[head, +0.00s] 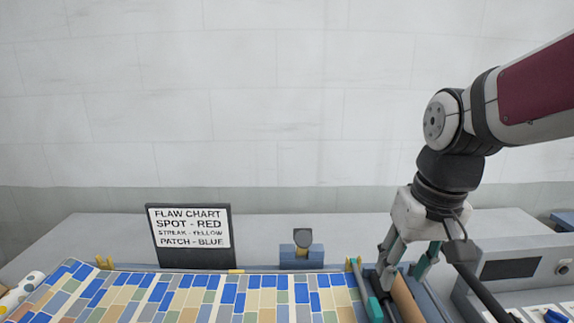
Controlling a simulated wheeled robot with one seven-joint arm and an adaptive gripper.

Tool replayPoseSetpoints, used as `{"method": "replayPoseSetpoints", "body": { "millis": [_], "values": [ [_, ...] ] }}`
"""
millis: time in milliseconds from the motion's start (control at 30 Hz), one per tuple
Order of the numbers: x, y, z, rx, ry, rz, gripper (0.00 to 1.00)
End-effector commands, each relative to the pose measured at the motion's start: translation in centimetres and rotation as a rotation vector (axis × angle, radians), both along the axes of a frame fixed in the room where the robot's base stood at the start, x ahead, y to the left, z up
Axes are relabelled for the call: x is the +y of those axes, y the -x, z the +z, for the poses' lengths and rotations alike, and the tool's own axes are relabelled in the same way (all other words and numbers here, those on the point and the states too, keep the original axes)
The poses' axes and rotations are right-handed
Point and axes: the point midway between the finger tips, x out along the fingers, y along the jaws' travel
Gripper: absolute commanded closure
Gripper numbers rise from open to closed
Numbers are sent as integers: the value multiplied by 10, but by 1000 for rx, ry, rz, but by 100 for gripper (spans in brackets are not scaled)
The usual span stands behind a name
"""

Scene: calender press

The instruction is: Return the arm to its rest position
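My arm comes in from the upper right and bends down at a round grey joint. My gripper (403,272) hangs from it, pointing down at the right end of the patterned sheet. Its fingers stand apart, with teal showing on the right one. I see nothing clearly held between them. A tan piece (407,299) and a blue tray-like part (428,304) lie just below and behind the fingertips; whether they touch is unclear.
The sheet (215,297) of blue, tan and green blocks fills the front. A flaw chart sign (190,236) stands behind it, with a small blue-based stand (301,250) to its right. A grey box with a dark screen (510,268) is at right. Above is open room before the wall.

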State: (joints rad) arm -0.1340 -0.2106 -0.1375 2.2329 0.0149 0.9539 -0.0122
Motion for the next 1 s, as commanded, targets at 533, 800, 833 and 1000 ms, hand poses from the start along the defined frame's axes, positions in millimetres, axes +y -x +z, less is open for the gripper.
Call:
{"method": "replayPoseSetpoints", "body": {
  "millis": [533,800,833,1000],
  "values": [
    [-3,105,32,-283,40,-9,61],
    [-3,110,31,-298,45,-11,61],
    [-3,110,31,-297,44,-10,61],
    [-3,110,31,-297,44,-10,61]
  ]
}}
